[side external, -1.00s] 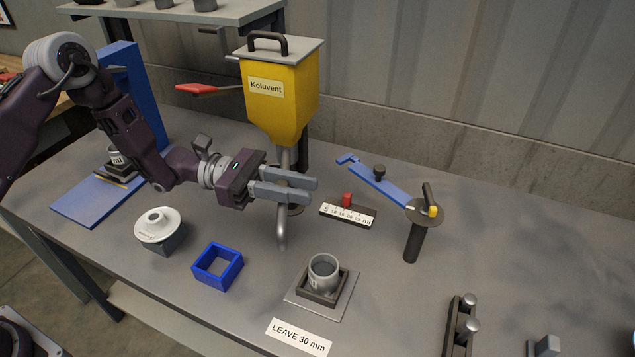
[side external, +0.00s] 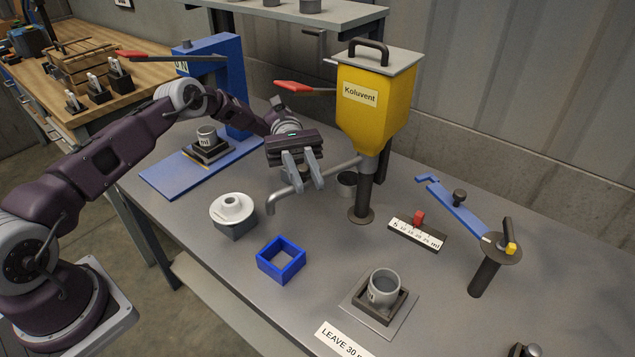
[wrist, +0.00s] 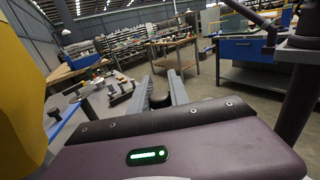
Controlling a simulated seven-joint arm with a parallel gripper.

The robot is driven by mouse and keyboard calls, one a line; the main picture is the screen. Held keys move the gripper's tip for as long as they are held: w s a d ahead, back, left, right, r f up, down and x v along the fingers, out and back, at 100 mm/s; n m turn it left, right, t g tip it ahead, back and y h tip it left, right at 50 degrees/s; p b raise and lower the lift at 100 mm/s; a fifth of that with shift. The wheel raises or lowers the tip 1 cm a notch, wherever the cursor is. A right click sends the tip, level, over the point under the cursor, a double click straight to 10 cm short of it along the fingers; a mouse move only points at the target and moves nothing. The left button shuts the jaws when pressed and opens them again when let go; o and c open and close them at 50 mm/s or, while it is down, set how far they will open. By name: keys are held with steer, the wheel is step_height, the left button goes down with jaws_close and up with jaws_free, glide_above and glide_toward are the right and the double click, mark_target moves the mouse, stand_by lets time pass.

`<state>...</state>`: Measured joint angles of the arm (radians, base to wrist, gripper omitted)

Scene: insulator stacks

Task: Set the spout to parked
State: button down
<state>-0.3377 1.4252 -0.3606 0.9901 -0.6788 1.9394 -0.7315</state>
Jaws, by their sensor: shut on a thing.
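The grey spout (side external: 282,196) reaches out to the left from the column under the yellow Koluvent hopper (side external: 376,105), and its bent end hangs over open table. My gripper (side external: 303,183) is at the middle of the spout, with its two grey fingers closed on its dark knob. In the wrist view the round black knob (wrist: 160,100) shows between the fingers. The knob is mostly hidden by the fingers in the side view. A grey cup (side external: 384,285) sits in a dark square seat at the front, away from the spout's end.
A scale block (side external: 417,236) and a blue lever (side external: 456,208) are at right.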

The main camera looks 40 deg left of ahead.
steer(key=shift+a+g+y, duration=0.3)
steer(key=shift+a, duration=0.05)
steer(key=shift+m, duration=0.3)
steer(key=c, duration=1.2)
jaws_free()
steer(key=shift+c, duration=0.2)
